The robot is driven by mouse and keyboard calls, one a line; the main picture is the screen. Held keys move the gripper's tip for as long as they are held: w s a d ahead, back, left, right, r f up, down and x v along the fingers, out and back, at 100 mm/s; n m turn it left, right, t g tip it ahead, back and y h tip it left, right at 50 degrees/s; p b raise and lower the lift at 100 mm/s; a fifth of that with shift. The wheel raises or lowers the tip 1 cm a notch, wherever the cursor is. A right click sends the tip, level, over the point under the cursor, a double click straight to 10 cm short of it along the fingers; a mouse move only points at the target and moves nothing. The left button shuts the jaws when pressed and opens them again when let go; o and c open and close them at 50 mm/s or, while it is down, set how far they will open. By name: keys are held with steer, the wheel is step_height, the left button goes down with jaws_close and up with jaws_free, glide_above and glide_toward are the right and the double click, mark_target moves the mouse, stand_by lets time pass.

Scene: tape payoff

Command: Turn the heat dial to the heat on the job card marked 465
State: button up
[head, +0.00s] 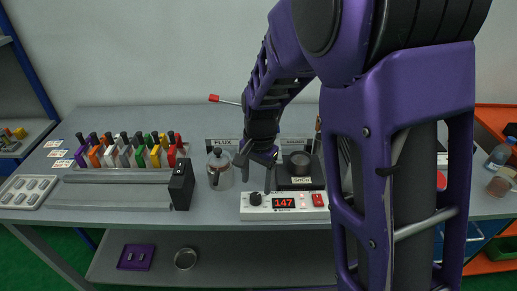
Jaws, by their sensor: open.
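A white control unit (285,206) stands near the front edge of the bench. Its black heat dial (255,199) is on the left, beside a red display (284,202) that appears to read 147. A red switch (318,200) is on its right. My gripper (254,175) is open, pointing down just above and behind the dial, with no visible contact. Several job cards (57,153) lie at the bench's far left; their markings are too small to read, so I cannot tell which is 465.
A glass jar (220,172) stands left of my gripper by the FLUX label. A pot (299,163) sits on a dark base behind the control unit. A black block (181,184) and a rack of coloured items (130,152) are left. My arm hides the bench's right part.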

mark_target(260, 198)
step_height(260, 198, up, 12)
steer(key=shift+s+d, duration=0.2)
steer(key=shift+d, duration=0.1)
steer(key=shift+d, duration=0.1)
